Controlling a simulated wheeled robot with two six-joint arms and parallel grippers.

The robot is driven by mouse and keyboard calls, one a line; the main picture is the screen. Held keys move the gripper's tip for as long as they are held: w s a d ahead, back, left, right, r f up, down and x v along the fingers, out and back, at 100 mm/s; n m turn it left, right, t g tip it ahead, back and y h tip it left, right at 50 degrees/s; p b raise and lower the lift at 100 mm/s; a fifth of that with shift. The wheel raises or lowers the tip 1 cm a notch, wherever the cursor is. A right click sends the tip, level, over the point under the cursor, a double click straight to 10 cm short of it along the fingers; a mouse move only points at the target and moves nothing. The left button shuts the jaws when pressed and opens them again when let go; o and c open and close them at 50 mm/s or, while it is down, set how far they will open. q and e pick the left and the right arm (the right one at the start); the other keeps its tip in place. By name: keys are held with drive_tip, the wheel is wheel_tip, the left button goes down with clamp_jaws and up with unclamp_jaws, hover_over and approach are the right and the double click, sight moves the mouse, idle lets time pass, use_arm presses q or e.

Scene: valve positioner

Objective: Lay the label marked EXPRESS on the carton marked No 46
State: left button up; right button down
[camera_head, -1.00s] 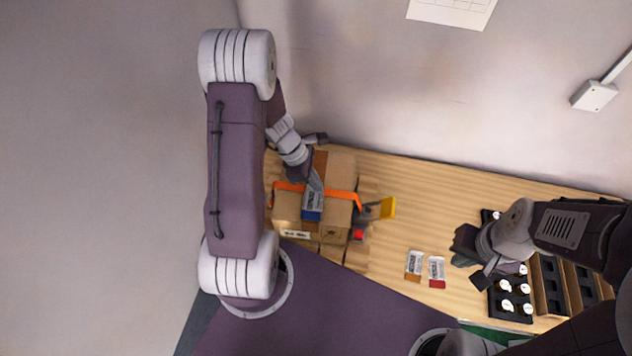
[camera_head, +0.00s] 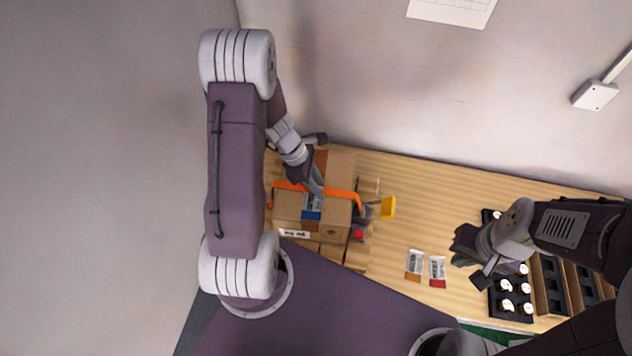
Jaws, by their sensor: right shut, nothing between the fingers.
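A brown carton (camera_head: 341,212) stands at the left end of the wooden table, with a white tag (camera_head: 295,233) on its front whose print is too small to read surely. A grey-white label with a blue end (camera_head: 312,213) is on the carton's top. My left gripper (camera_head: 318,190) is just above the label's far end and partly covers it; I cannot tell whether its fingers touch it or are open. Two more labels, one orange-ended (camera_head: 414,265) and one red-ended (camera_head: 437,271), lie on the table. My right gripper (camera_head: 474,268) is shut and empty to their right.
An orange strap (camera_head: 342,193) crosses the carton area. A yellow-ended tool (camera_head: 388,207) is right of the carton. A black tray with white-topped items (camera_head: 507,305) and dark bins (camera_head: 553,285) are at the right. The table's middle (camera_head: 430,205) is clear.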

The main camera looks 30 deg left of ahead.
use_arm(q)
drive_tip(key=v, duration=0.9)
